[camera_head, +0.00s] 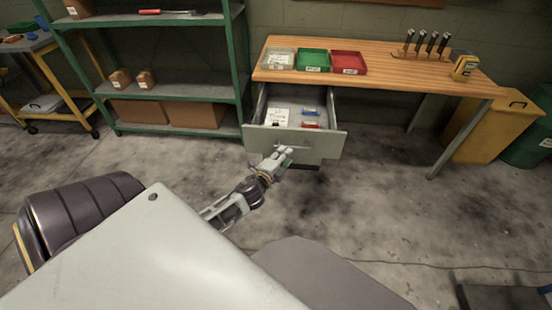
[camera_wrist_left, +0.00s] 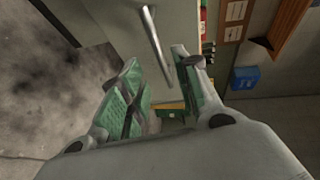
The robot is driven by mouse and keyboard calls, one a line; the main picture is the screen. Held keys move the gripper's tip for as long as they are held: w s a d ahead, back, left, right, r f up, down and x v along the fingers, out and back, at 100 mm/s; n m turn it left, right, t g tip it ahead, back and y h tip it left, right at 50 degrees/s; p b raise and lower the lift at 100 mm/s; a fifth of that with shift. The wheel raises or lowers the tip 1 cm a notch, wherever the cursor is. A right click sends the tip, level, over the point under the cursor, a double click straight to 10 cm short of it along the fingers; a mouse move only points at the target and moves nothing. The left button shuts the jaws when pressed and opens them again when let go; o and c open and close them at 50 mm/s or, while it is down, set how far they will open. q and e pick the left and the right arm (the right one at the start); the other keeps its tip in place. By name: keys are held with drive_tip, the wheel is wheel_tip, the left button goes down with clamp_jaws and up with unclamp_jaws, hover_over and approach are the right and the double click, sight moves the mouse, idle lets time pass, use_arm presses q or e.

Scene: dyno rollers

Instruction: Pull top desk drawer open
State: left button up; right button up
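The top desk drawer (camera_head: 325,145) stands pulled well out from under the wooden desk (camera_head: 395,72). Papers and small red and blue items show inside it. My left gripper (camera_head: 284,153) is at the lower middle of the drawer's grey front. In the left wrist view, the gripper's green-padded fingers (camera_wrist_left: 155,60) are spread apart. The metal bar handle (camera_wrist_left: 152,38) runs into the gap between them, with no clear contact on either finger. In the head view the gripper hides the handle. My right gripper is not in view.
Grey, green and red trays (camera_head: 348,62) and a tool rack (camera_head: 422,45) sit on the desk. A green-framed shelf (camera_head: 180,88) stands to the left, and a yellow bin (camera_head: 497,128) to the right. The floor before the drawer is clear.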

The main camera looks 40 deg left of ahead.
use_arm(q)
drive_tip(key=shift+v, duration=2.95)
